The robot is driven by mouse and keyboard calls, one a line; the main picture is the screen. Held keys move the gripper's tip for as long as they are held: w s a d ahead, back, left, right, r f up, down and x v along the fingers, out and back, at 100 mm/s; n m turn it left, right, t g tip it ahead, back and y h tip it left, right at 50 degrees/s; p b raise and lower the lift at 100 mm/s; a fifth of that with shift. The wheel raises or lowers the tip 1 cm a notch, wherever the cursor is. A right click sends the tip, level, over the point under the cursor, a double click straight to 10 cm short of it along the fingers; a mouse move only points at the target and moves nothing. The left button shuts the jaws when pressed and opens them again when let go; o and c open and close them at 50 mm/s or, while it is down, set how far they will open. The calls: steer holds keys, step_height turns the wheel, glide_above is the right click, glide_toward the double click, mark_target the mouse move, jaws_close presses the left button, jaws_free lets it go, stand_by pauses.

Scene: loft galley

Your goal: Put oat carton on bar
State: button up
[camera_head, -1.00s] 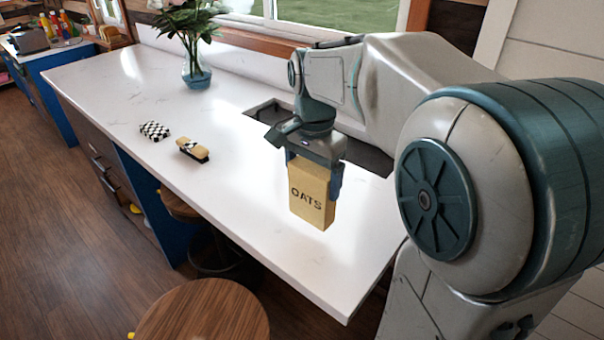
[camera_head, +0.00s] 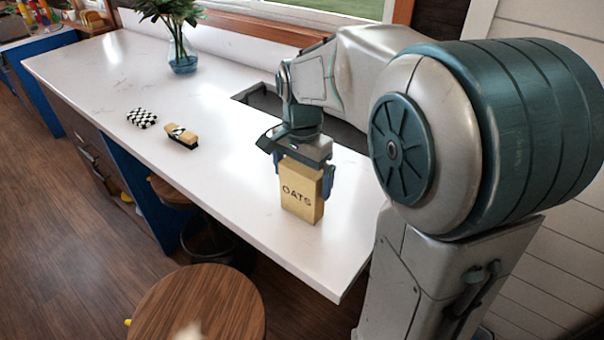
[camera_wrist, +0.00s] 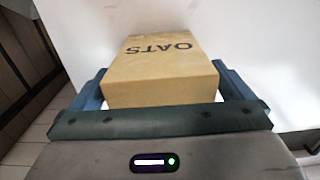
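The oat carton (camera_head: 300,191) is a tan box marked OATS. It stands upright at the bar's near right part, its base at or just above the white top; I cannot tell whether it touches. My gripper (camera_head: 302,180) is above the carton, with a blue finger on each side, and looks shut on its upper part. In the wrist view the carton (camera_wrist: 160,80) sits between the two blue fingers (camera_wrist: 162,85), with a small light gap by the right one. The bar (camera_head: 230,160) is a long white counter.
A black-and-white checkered item (camera_head: 142,118) and a tan and black block-like item (camera_head: 181,136) lie left on the bar. A flower vase (camera_head: 183,58) stands farther back. A dark sink (camera_head: 262,99) lies behind the gripper. A wooden stool (camera_head: 200,308) is in front.

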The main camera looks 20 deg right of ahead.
step_height(320, 180, up, 12)
steer(key=shift+r, duration=0.1)
steer(key=s+f+n+t, duration=0.3)
steer(key=s+f+n, duration=0.8)
steer(key=s, duration=0.3)
steer(key=shift+s+f+t, duration=0.25)
steer(key=shift+f+t, duration=0.05)
steer(key=shift+f, duration=0.55)
steer(key=shift+a, duration=0.15)
